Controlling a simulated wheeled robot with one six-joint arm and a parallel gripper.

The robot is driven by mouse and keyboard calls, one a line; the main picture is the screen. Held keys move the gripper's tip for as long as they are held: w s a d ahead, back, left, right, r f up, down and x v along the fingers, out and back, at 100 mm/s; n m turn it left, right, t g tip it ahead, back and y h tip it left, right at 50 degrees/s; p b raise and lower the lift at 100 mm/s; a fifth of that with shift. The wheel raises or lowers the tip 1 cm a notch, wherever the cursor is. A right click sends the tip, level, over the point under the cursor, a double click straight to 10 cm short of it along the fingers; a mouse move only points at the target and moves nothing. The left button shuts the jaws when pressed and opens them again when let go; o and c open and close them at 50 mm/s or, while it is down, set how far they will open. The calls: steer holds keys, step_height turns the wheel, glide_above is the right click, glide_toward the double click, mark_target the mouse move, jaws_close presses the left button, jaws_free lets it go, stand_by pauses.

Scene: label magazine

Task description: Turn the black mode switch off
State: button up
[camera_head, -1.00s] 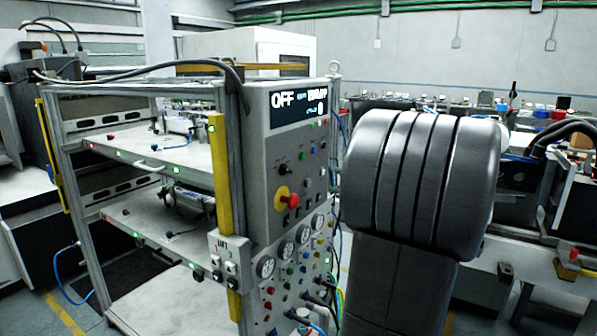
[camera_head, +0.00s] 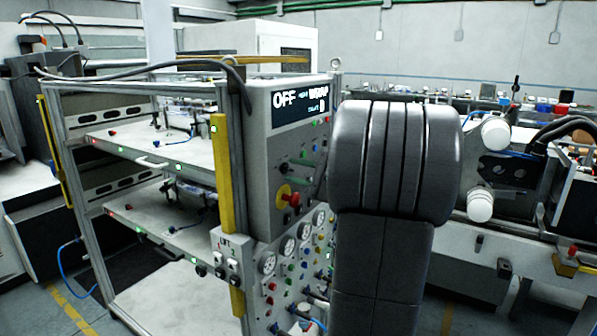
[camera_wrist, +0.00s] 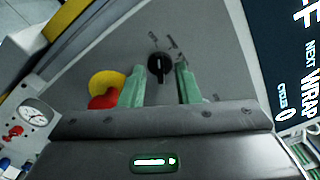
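The black mode switch (camera_wrist: 159,67) is a round knob with a raised grip on the grey panel (camera_wrist: 215,60). In the wrist view it lies between the tips of my gripper's two green fingers (camera_wrist: 160,74). The fingers are open, one on each side, with a visible gap to the knob. I cannot tell how deep they reach. In the head view my gripper (camera_head: 302,168) is at the panel's front and the switch is not clearly visible. The display (camera_head: 298,103) reads OFF, with NEXT WRAP and CYCLES 0 partly readable.
A red emergency stop on a yellow base (camera_wrist: 105,92) sits close to my left finger; it also shows in the head view (camera_head: 288,197). Gauges (camera_head: 288,246), small buttons and hoses are below. A yellow post (camera_head: 222,170) stands left of the panel.

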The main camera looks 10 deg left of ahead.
steer(key=shift+c, duration=0.4)
jaws_close()
steer(key=shift+f+b, duration=0.1)
steer(key=shift+b, duration=0.2)
steer(key=shift+f+n+b, duration=0.1)
steer(key=shift+n+b, duration=0.4)
steer(key=shift+b, duration=0.25)
steer(key=shift+n, duration=0.3)
steer(key=shift+r, duration=0.2)
steer(key=shift+o, duration=0.4)
jaws_free()
